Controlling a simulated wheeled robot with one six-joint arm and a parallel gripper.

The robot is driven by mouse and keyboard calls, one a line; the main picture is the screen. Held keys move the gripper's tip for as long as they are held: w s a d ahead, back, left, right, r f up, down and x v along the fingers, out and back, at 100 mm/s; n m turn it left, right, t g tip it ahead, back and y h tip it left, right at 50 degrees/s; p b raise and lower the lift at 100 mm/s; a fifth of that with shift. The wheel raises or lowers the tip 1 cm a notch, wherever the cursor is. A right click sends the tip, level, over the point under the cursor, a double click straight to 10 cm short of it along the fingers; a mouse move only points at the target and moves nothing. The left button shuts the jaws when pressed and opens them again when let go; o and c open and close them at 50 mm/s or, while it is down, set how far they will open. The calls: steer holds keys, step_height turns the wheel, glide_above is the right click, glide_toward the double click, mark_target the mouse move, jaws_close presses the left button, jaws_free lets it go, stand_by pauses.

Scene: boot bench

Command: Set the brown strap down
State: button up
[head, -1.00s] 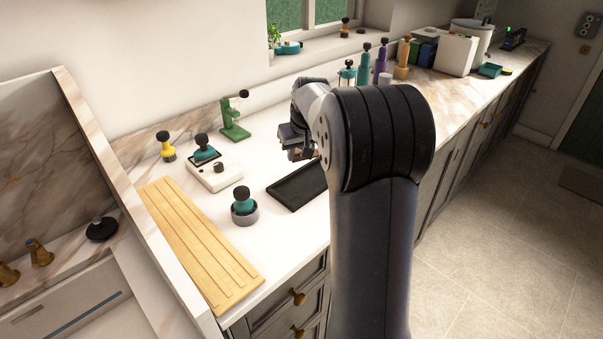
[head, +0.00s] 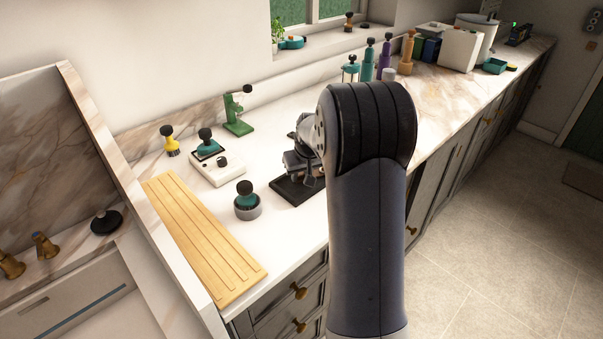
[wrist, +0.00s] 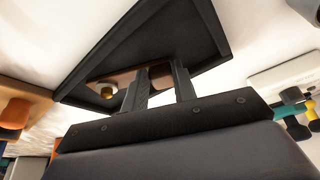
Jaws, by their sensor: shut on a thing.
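My gripper (wrist: 160,85) is shut on the brown strap (wrist: 161,74), which shows between and beside the two dark fingers in the wrist view. A round brass-coloured piece shows by the strap, left of the fingers. The strap and fingers are over the black tray (wrist: 192,30); I cannot tell whether the strap touches its floor. In the head view my gripper (head: 302,168) is low over the black tray (head: 292,195), and my arm hides part of both. The strap cannot be made out in the head view.
A teal-and-black knobbed brush in a grey cup (head: 247,205) stands left of the tray. A white box (head: 216,170), a green stand (head: 238,120) and a yellow brush (head: 170,143) are behind. A slatted wooden board (head: 205,240) lies at the left. White counter between them is clear.

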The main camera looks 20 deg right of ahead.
steer(key=o, duration=1)
steer(key=shift+o, duration=0.2)
steer(key=shift+s+r, duration=0.1)
steer(key=shift+r, duration=0.35)
steer(key=v, duration=1.1)
steer(key=shift+s, duration=0.15)
steer(key=x, duration=1.2)
steer(key=shift+f, duration=0.3)
step_height(320, 180, up, 3)
steer(key=shift+f, duration=0.15)
steer(key=shift+r, duration=0.65)
steer(key=shift+f, duration=0.1)
